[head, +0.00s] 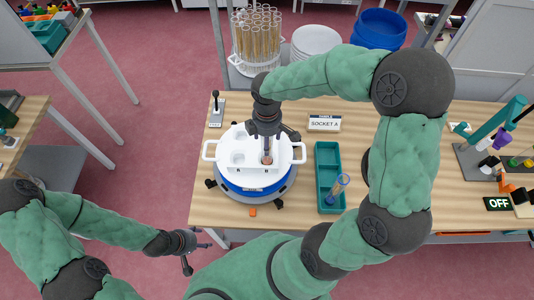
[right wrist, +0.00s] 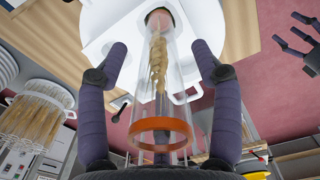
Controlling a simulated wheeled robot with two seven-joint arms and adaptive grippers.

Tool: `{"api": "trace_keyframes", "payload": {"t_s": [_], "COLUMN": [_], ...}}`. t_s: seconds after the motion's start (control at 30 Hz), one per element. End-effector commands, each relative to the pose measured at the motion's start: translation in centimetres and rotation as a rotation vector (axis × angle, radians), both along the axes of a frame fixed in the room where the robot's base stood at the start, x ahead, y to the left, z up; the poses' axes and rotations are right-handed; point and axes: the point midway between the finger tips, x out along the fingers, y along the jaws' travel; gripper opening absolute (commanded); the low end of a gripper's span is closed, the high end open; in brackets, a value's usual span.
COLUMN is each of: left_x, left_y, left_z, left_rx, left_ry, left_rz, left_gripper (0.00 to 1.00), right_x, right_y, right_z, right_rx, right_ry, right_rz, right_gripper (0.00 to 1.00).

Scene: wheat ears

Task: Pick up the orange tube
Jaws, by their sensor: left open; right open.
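The orange tube (right wrist: 161,95) is clear with an orange rim and a wheat ear inside. In the head view the tube (head: 267,157) stands in the white-topped round device (head: 220,175), partly hidden by my right gripper. My right gripper (head: 267,138) is open above it. In the right wrist view, the gripper's fingers (right wrist: 160,55) are on either side of the tube, with gaps showing. My left gripper (head: 197,254) is open and empty, off the table's front left edge.
A green tray (head: 328,152) with a blue-rimmed tube (head: 338,188) lies right of the device. A SOCKET A sign (head: 324,124) stands behind. A rack of wheat tubes (head: 257,35), white plates (head: 316,40) and blue bowls (head: 380,28) are at the back. Tools stand at right.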

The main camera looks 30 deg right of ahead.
Motion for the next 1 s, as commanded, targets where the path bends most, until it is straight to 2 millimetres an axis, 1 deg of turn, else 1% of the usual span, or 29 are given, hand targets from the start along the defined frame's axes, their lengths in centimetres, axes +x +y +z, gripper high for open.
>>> {"api": "trace_keyframes", "payload": {"t_s": [0.1,0.17,0.2,0.27,0.3,0.33,0.63,0.73,0.87,1.0], "left_x": [0.0,0.0,0.0,0.0,0.0,0.0,0.0,0.0,0.0,0.0], "left_y": [0.0,0.0,0.0,0.0,0.0,0.0,0.0,0.0,0.0,0.0], "left_z": [0.0,0.0,0.0,0.0,0.0,0.0,0.0,0.1,0.4,0.8], "left_rx": [0.000,0.000,0.000,0.000,0.000,0.000,0.000,0.000,0.000,0.000], "left_ry": [0.000,0.000,0.000,0.000,0.000,0.000,0.000,0.000,0.000,0.000], "left_rz": [0.000,0.000,0.000,0.000,0.000,0.000,0.000,0.000,0.000,0.000], "left_gripper": [0.61,0.61,0.61,0.61,0.61,0.61,0.61,0.61,0.61,0.61], "right_x": [0.0,0.0,0.0,0.0,0.0,0.0,0.0,0.0,0.1,0.1], "right_y": [0.0,0.0,0.0,0.0,0.0,0.0,0.0,0.0,0.0,0.0], "right_z": [0.0,0.0,0.0,0.1,0.0,0.0,0.1,0.5,2.2,5.0], "right_rx": [0.000,0.000,0.000,0.000,0.000,0.000,0.000,0.000,0.000,0.000], "right_ry": [0.000,0.000,0.000,0.000,0.000,0.000,0.000,-0.001,-0.004,-0.006], "right_rz": [0.000,0.000,0.000,0.000,0.000,0.000,0.000,0.000,0.000,0.000], "right_gripper": [0.66,0.49,0.37,0.20,0.09,0.01,0.00,0.00,0.00,0.00]}}
